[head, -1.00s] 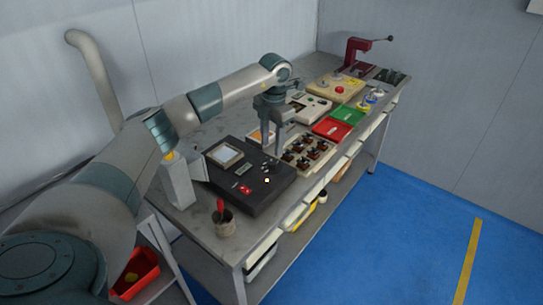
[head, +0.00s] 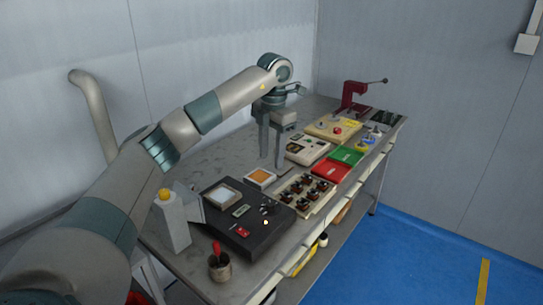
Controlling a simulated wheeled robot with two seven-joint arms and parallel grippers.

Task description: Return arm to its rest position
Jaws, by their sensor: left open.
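My left arm reaches in from the left over the workbench (head: 190,262). Its gripper (head: 272,162) points down, open and empty, above the rear part of the bench. It is behind a small box with an orange top (head: 260,179) and left of a beige instrument (head: 307,149). Its fingers look apart from both. A black control box (head: 245,218) with a small screen and a red display stands in front of it. My right gripper is not in view.
A tray of dark coil parts (head: 306,194), a red tray (head: 330,171) and a green tray (head: 346,155) lie along the front. A red press (head: 355,98) stands at the far end.

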